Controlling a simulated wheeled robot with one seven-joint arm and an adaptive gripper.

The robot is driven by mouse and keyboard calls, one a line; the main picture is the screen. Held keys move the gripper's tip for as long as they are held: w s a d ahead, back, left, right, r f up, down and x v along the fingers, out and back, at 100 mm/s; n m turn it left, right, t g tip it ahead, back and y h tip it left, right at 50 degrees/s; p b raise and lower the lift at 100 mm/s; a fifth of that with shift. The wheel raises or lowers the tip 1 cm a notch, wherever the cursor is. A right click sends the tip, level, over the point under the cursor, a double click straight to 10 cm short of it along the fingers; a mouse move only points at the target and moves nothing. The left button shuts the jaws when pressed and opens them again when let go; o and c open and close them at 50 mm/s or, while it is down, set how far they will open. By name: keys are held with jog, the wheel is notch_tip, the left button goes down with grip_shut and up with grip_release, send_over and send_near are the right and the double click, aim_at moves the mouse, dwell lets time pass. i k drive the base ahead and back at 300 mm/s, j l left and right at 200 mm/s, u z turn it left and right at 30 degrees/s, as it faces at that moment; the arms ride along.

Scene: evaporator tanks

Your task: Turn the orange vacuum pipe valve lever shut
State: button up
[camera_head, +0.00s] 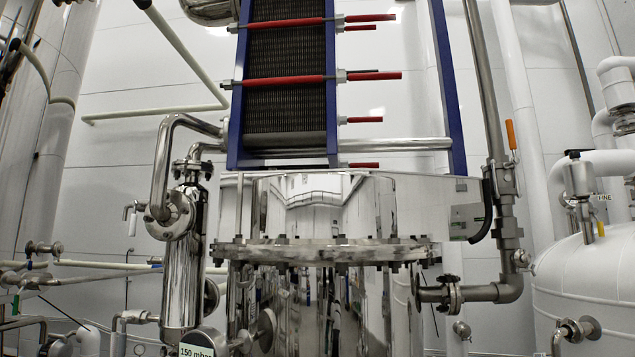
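The orange valve lever (511,135) is at the right of the head view. It stands roughly upright beside a grey vertical pipe (488,90). The lever's lower end meets a metal valve body (505,180) on that pipe. Below the valve the pipe runs down to an elbow and joins a flange at the big polished tank. My gripper is not in view, and nothing touches the lever.
A large polished steel tank (330,290) with a bolted flange fills the centre. A blue-framed plate heat exchanger (290,90) with red rods is above it. A white tank (590,270) with fittings stands right of the lever. A grey box (466,221) is left of the pipe.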

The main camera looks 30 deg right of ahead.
aim_at(515, 161)
jog(key=z, duration=1.5)
jog(key=l+u, duration=0.1)
jog(key=l, duration=0.3)
